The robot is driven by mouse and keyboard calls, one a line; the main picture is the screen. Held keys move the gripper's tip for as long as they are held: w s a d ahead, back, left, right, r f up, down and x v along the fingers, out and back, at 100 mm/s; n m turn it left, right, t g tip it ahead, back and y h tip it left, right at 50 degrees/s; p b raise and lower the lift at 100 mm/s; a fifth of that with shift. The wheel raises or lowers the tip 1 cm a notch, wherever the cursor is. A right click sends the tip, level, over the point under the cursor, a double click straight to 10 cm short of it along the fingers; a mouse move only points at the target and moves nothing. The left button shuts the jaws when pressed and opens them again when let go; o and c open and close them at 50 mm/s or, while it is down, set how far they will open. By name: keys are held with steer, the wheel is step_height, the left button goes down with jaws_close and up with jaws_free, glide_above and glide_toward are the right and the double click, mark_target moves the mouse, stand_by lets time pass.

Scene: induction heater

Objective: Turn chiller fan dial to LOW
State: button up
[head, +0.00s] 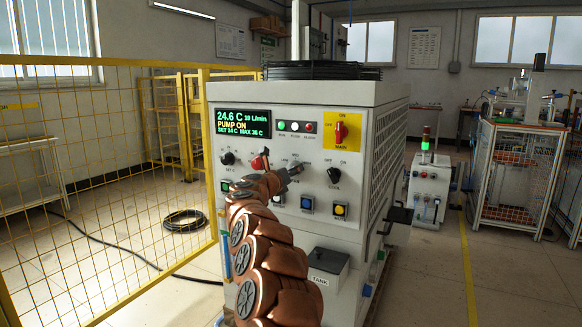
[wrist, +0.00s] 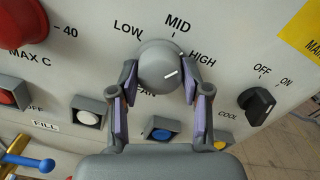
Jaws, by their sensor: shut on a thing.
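The chiller fan dial (wrist: 158,62) is a round grey knob on the chiller's front panel. Printed labels LOW, MID and HIGH arc around it from upper left to right. Its white mark lies on the right of the knob face and slants up to the right, toward the HIGH side. My gripper (wrist: 159,72) is shut on the dial, one purple-padded finger on its left and one on its right. The label under the dial is partly covered. In the head view my gripper (head: 284,178) is at the panel and hides most of the dial.
Right of the dial is a black COOL switch (wrist: 257,104). White (wrist: 88,117) and blue (wrist: 164,135) buttons sit below, a red knob (wrist: 20,22) left. The chiller display (head: 242,123) reads PUMP ON. A yellow mesh fence (head: 100,180) stands at the left.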

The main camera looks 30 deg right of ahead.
steer(key=n+p, duration=0.6)
steer(key=p, duration=0.1)
steer(key=n+p, duration=0.6)
steer(key=p, duration=0.1)
steer(key=n+p, duration=0.6)
steer(key=p, duration=0.1)
steer(key=shift+r+n, duration=0.25)
steer(key=shift+n, duration=0.15)
steer(key=shift+p, duration=0.3)
steer(key=shift+f, duration=0.1)
steer(key=o, duration=1.1)
steer(key=shift+o, duration=0.2)
steer(key=shift+s, duration=0.1)
steer(key=v, duration=1.2)
